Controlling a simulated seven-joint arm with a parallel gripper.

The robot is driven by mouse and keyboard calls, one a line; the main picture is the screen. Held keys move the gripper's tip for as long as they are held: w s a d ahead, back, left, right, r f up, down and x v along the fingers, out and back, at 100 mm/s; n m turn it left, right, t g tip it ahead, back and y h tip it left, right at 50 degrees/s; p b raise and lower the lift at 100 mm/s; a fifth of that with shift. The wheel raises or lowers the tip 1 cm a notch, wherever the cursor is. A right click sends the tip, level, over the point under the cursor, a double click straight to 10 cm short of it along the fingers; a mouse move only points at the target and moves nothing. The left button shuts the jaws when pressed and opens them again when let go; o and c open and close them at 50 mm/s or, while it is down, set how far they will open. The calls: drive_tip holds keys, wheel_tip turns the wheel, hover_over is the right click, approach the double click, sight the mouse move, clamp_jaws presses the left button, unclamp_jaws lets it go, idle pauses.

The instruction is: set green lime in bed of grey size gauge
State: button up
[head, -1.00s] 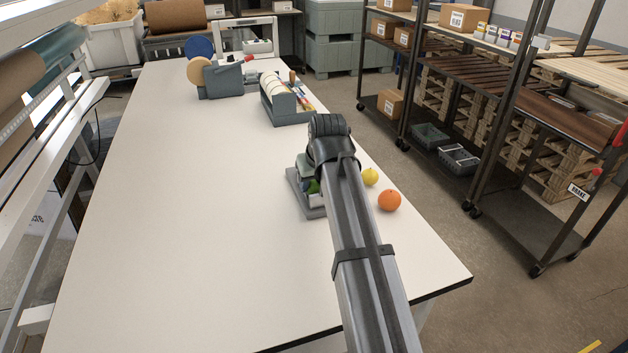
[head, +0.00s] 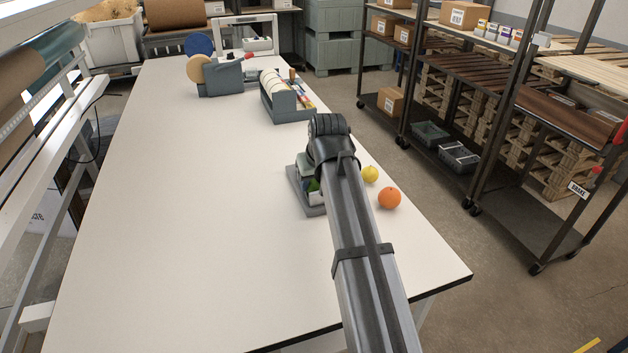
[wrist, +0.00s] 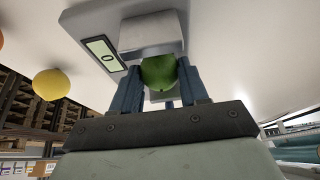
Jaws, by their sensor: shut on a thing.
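The green lime (wrist: 160,73) is between the two blue fingers of my gripper (wrist: 160,85) in the wrist view, and the fingers are shut on it. The grey size gauge (head: 312,209) stands on the white table, partly hidden behind my arm in the head view. In the wrist view the gauge (wrist: 85,22) lies just beyond the lime, with a metal block and a small display. The lime shows as a small green patch (head: 313,186) at the gauge in the head view. I cannot tell whether the lime touches the gauge's bed.
A yellow lemon (head: 370,174) and an orange (head: 389,198) lie on the table right of my arm. Tape dispensers (head: 287,100) stand at the far end. The table (head: 190,230) left of the gauge is clear. Shelving stands beyond its right edge.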

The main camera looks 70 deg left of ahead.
drive_tip(key=shift+f, duration=0.15)
idle(0.5)
drive_tip(key=o, duration=1.1)
drive_tip(key=shift+o, duration=0.2)
drive_tip(key=shift+r, duration=4)
